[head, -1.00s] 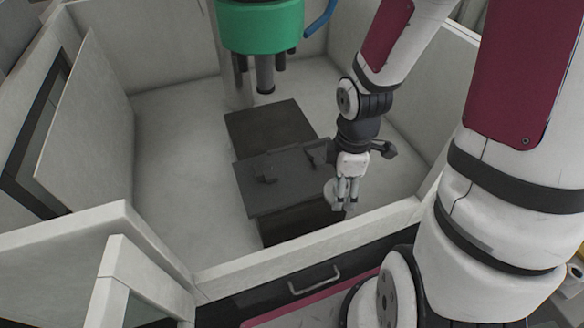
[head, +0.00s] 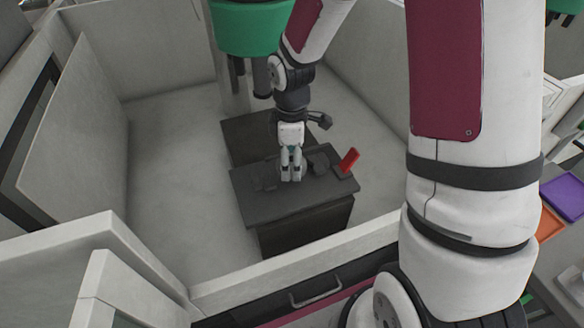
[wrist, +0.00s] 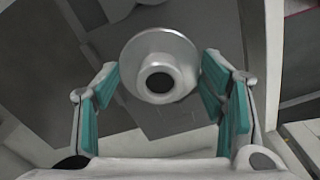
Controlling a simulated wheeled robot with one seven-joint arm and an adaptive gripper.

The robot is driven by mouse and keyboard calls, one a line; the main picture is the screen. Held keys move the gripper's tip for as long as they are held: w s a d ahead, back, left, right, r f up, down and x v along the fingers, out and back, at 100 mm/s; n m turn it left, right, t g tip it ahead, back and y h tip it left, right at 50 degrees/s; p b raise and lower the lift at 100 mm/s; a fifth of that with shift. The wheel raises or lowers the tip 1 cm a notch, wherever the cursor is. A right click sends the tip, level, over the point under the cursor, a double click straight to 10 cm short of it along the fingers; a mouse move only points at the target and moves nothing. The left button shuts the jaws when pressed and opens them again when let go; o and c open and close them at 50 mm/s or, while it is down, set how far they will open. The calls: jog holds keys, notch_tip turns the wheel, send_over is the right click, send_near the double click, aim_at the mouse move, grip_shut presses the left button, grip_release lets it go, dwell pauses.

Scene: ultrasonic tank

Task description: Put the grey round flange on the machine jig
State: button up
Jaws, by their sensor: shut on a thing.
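The grey round flange (wrist: 160,50) shows in the wrist view as a light metal disc with a raised hub and a dark central hole. My gripper (head: 291,177) has its fingers closed around the flange, one on each side. In the head view the fingers point down over the machine jig (head: 290,208), a dark grey plate with small dark blocks, between the left block (head: 263,178) and the right one (head: 319,162). The flange is mostly hidden behind the fingers there. I cannot tell whether it touches the jig.
A red handle (head: 349,160) stands at the jig's right edge. The green machine head (head: 250,30) hangs behind my arm. Pale walls enclose the work area, with a low front wall (head: 290,268). The pale floor left of the jig is clear.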

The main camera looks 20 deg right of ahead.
jog(key=shift+s+f, duration=0.15)
jog(key=shift+f, duration=1.5)
jog(key=o, duration=1.3)
jog(key=shift+f, duration=0.15)
